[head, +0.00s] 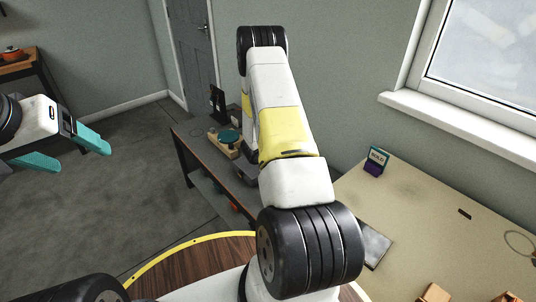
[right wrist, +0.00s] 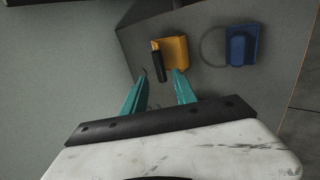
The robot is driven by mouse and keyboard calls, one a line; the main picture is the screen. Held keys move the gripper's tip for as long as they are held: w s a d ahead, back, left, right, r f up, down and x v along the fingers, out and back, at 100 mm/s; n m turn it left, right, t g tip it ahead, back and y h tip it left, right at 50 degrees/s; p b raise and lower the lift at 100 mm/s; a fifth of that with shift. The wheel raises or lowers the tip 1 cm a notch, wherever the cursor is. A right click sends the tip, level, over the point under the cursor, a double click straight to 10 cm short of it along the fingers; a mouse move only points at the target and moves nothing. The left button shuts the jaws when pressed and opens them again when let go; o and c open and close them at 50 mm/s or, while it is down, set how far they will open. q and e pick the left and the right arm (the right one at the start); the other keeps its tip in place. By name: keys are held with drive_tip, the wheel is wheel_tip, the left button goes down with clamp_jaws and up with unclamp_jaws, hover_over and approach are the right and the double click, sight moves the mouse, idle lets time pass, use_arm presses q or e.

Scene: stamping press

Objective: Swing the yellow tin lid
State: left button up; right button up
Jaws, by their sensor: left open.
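A yellow-orange box-like thing (right wrist: 174,50) with a dark handle-like bar (right wrist: 158,66) at its left side shows in the right wrist view. It may be the yellow tin; I cannot make out its lid for sure. My right gripper (right wrist: 160,73) has its two teal fingers apart, with the dark bar just beyond and between the tips. I cannot tell whether they touch it. In the head view my right arm reaches away and its gripper is hidden. My left gripper (head: 82,159) is open and empty at the left, above the floor.
A blue thing (right wrist: 241,45) with a thin loop beside it stands right of the yellow one. In the head view a dark bench (head: 205,172) holds a green-topped item (head: 229,137). A beige table (head: 440,235) at right carries a small sign (head: 378,157) and wooden blocks.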

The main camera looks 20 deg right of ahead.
drive_tip(key=x, duration=0.7)
drive_tip(key=shift+d+f, duration=0.15)
clamp_jaws()
drive_tip(key=shift+s+a+f, duration=0.25)
drive_tip(key=shift+a+f, duration=0.65)
drive_tip(key=shift+f, duration=0.15)
drive_tip(key=shift+s+a+f, duration=0.1)
drive_tip(key=shift+a+f, duration=0.1)
drive_tip(key=shift+f, duration=0.3)
drive_tip(key=shift+s+a+f, duration=0.1)
drive_tip(key=shift+a+f, duration=0.15)
drive_tip(key=shift+f, duration=0.25)
